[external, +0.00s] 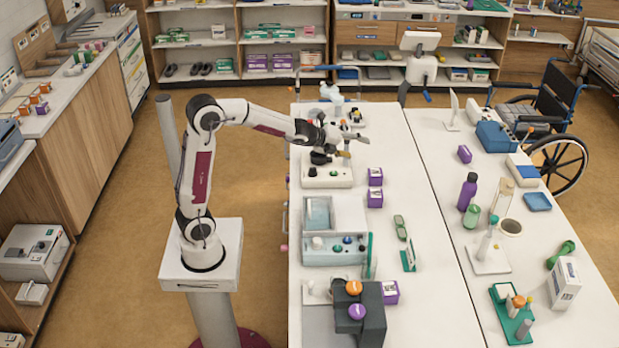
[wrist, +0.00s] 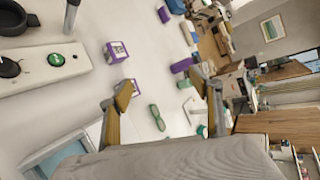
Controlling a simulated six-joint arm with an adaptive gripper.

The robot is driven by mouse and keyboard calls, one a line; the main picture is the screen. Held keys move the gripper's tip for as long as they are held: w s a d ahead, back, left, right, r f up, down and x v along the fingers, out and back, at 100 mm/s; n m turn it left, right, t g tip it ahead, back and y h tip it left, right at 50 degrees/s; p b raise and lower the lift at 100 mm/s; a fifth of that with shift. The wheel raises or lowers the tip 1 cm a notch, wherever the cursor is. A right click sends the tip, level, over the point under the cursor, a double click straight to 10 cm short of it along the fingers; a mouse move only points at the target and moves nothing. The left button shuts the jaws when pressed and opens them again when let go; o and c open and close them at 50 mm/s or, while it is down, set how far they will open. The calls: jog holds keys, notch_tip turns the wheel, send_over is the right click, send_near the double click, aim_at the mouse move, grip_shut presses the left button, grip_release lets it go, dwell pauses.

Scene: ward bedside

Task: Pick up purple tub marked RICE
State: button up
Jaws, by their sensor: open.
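Two small purple tubs with white labels stand close together on the white table, a farther one (external: 375,176) and a nearer one (external: 375,198). In the wrist view one purple tub (wrist: 117,51) is in clear sight and another (wrist: 125,85) is partly hidden behind a finger. A third purple tub (external: 390,292) stands beside a dark grey block, and a fourth (external: 465,154) is on the right-hand table. I cannot read RICE on any label. My gripper (external: 357,146) is open and empty, above the table and up-left of the two tubs; its open fingers (wrist: 162,88) frame the wrist view.
A white control box (external: 327,177) with knobs sits under my gripper. A pale blue and white tray unit (external: 320,255) is nearer the front. The table right of the tubs is clear.

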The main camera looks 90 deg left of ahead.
jog(key=w+a+f+m+t+h, duration=0.1)
jog(key=w+a+f+m+t, duration=0.1)
jog(key=w+a+f+m, duration=0.55)
jog(key=m+h, duration=0.4)
jog(key=m, duration=0.5)
send_near(373, 172)
jog(key=w, duration=0.2)
jog(key=w+d, duration=0.1)
jog(key=shift+w+f+t, duration=0.1)
jog(key=shift+f+t, duration=0.2)
jog(key=shift+t, duration=0.1)
jog(key=shift+a+f+m, duration=0.15)
jog(key=shift+f+m, duration=0.35)
jog(key=shift+m, duration=0.05)
jog(key=shift+x, duration=1.2)
jog(key=shift+a+x, duration=0.15)
jog(key=shift+x, duration=1.15)
jog(key=shift+a+x, duration=0.15)
jog(key=shift+x, duration=1.15)
